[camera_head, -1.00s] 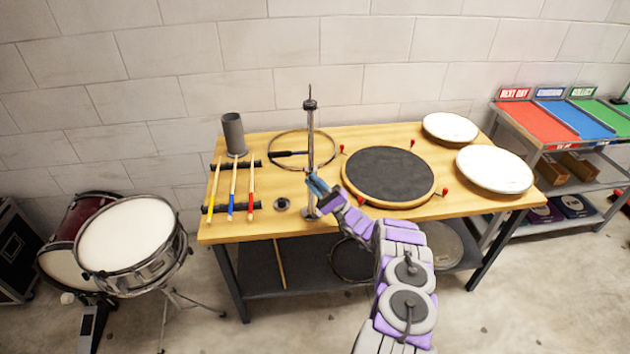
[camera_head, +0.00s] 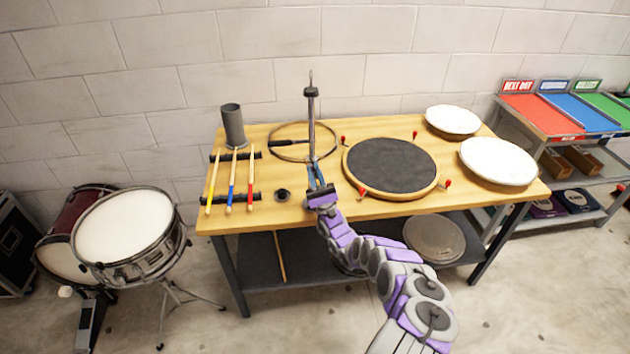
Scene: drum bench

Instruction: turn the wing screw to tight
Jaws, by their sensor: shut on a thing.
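A thin metal stand (camera_head: 311,125) rises upright from the middle of the bench, with a dark collar (camera_head: 311,92) near its top. My gripper (camera_head: 316,175) is at the lower part of the stand, in front of its rod, with its blue fingers pointing up and away from me. The fingers are closed at the stand. The wing screw itself is too small and too covered by my gripper to make out, and its angle cannot be read. The base of the stand is hidden behind my wrist.
The wooden bench (camera_head: 285,221) holds a dark round pad (camera_head: 391,168) with red-handled clamps, a hoop (camera_head: 290,142), several drumsticks (camera_head: 231,180), a grey cylinder (camera_head: 233,126) and two white drumheads (camera_head: 497,161). A snare drum (camera_head: 124,234) stands left. A shelf with coloured trays (camera_head: 541,115) stands right.

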